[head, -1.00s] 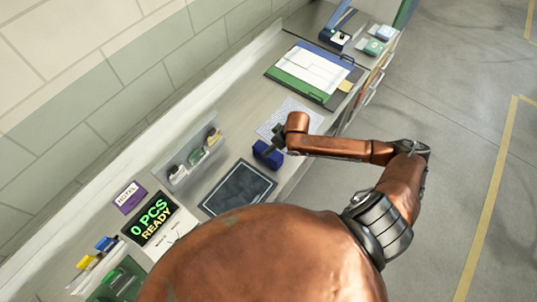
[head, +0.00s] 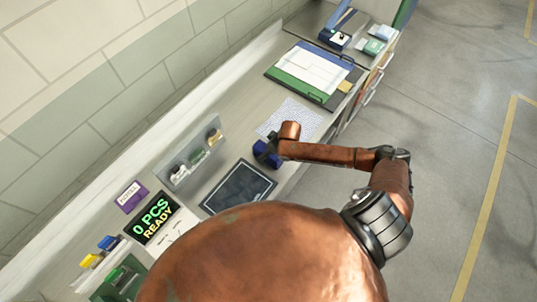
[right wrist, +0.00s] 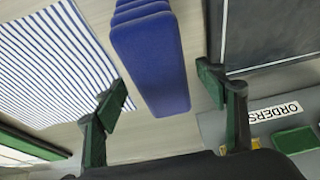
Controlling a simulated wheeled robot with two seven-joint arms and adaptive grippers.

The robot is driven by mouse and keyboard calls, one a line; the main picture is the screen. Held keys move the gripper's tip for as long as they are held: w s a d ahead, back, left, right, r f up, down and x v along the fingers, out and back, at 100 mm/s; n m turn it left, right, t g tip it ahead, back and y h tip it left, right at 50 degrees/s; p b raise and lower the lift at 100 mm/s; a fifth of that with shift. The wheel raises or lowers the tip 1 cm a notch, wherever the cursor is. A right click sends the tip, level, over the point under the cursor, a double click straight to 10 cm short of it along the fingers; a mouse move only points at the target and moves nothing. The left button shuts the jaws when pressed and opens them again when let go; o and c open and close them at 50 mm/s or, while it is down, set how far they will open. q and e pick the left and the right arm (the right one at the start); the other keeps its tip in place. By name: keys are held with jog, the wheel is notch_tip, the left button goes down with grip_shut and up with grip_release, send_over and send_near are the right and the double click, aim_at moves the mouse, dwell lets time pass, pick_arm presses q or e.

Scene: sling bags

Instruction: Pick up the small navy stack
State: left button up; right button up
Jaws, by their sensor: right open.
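The small navy stack (head: 264,155) stands on the grey bench between the striped sheet and the dark mat, partly hidden by my right gripper (head: 271,144) in the head view. In the right wrist view the navy stack (right wrist: 150,60) shows as several blue layers. My right gripper (right wrist: 164,95) is open, with one green-padded fingertip to each side of the stack's near end. There is visible space between the stack and both fingertips. My left gripper is not in view.
A dark mat (head: 238,188) lies beside the stack, and a striped sheet (head: 292,117) on its other side. A display (head: 153,218) reads "0 PCS READY". A green-and-blue board (head: 296,87) lies further along.

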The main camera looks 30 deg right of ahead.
jog(key=shift+f, duration=0.2)
dwell(0.4)
jog(key=shift+c, duration=0.4)
jog(key=c, duration=1.4)
jog(key=shift+o, duration=0.2)
